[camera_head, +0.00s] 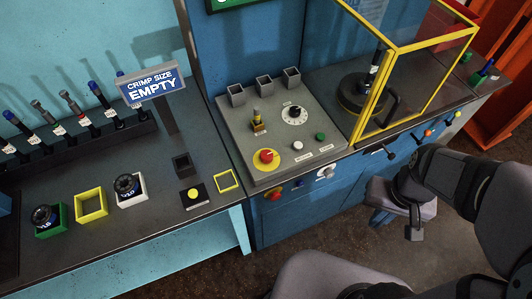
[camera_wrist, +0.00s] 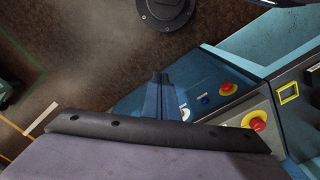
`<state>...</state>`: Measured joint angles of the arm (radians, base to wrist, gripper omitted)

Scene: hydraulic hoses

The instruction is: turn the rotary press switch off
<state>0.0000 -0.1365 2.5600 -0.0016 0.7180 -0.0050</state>
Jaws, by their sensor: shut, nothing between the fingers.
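The rotary press switch is not labelled legibly. A red knob on a yellow disc (camera_head: 266,157) sits on the sloped grey panel, and a white rotary knob (camera_head: 325,172) is on the blue cabinet's front. I cannot tell which is meant. My gripper (camera_head: 415,232) is right of the panel, in front of the cabinet and apart from both knobs. Its fingers (camera_wrist: 160,78) are shut and empty.
The grey panel (camera_head: 235,130) also carries a white dial (camera_head: 294,115), a yellow lever and a green button. A yellow-framed clear guard (camera_head: 400,48) stands behind right. A red button (camera_head: 272,194) is on the cabinet front. Floor is open ahead.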

